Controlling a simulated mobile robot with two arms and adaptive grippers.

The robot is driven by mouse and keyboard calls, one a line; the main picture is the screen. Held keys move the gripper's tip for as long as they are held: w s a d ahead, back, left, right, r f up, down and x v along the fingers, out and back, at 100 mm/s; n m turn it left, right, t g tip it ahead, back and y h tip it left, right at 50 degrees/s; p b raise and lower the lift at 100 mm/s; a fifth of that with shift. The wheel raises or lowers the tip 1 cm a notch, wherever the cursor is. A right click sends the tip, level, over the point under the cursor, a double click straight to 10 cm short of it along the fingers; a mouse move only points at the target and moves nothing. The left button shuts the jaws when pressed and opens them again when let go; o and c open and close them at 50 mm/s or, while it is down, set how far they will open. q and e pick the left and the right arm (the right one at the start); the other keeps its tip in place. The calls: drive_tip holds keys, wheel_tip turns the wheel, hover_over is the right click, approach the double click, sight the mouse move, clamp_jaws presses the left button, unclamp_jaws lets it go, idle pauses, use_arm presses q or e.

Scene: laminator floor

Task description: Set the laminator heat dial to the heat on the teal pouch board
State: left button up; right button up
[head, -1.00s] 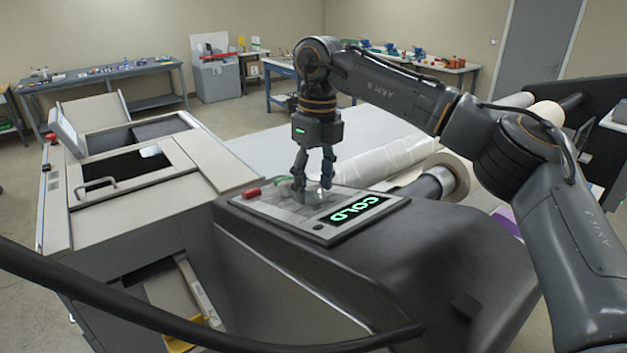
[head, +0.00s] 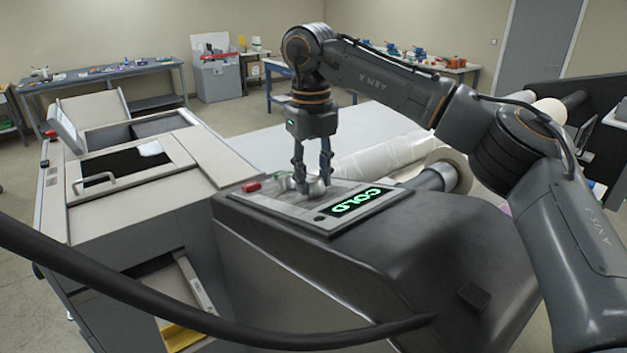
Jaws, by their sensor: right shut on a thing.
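The laminator's control panel (head: 275,207) is a grey plate on the dark sloped housing. A silver round knob, which looks like the heat dial (head: 314,188), stands on it. My right gripper (head: 312,176) comes down from above and is shut on the dial, one finger on each side. The fingers partly hide the dial, and I cannot make out a pointer or marks. The display (head: 357,201) beside it reads COLD in green letters. I cannot see a teal pouch board. My left gripper is not in view.
A red button (head: 251,186) sits on the panel left of the dial. A grey cabinet machine (head: 140,195) with an open top stands to the left. Film rolls (head: 395,162) lie just behind the panel. Workbenches (head: 100,77) line the back wall, with open floor before them.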

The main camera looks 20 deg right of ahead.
drive_tip(key=m+b, duration=0.1)
drive_tip(key=m, duration=0.1)
drive_tip(key=m+h+b, duration=0.1)
drive_tip(key=m, duration=0.1)
drive_tip(key=shift+a+h, duration=0.1)
drive_tip(key=shift+h, duration=0.2)
drive_tip(key=shift+m+h, duration=0.3)
drive_tip(key=shift+m, duration=0.6)
drive_tip(key=shift+a+m+h, duration=0.1)
drive_tip(key=shift+m+h, duration=0.3)
drive_tip(key=shift+m, duration=0.7)
drive_tip(key=o, duration=1.2)
drive_tip(key=shift+c, duration=0.2)
